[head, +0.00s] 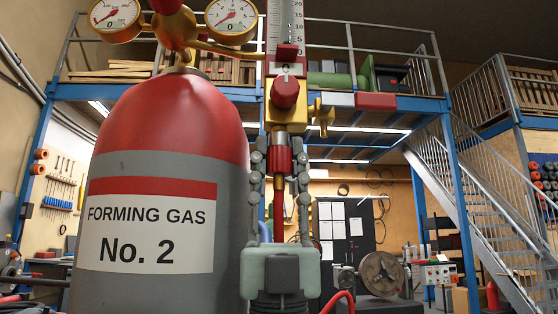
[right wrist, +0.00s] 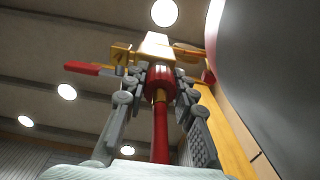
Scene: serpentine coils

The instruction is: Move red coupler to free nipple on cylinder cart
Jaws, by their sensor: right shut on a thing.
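The red coupler (head: 280,158) is upright, directly under the metal fitting (head: 290,129) at the bottom of the flowmeter block (head: 288,104) beside the cylinder (head: 160,175). I cannot tell whether it is seated on a nipple or just touching. My right gripper (head: 280,152) points up with its two fingers on either side of the coupler and is shut on it. The right wrist view shows the coupler (right wrist: 160,78) between the fingertips, with a red hose (right wrist: 160,132) hanging down between the fingers. The nipple itself is hidden. My left gripper is not in view.
Two gauges (head: 231,19) and a brass regulator stand above the cylinder, close left of my right gripper. A small brass valve (head: 322,117) sticks out right of the flowmeter block. A chuck machine (head: 380,273) and stairs (head: 480,195) are farther back right.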

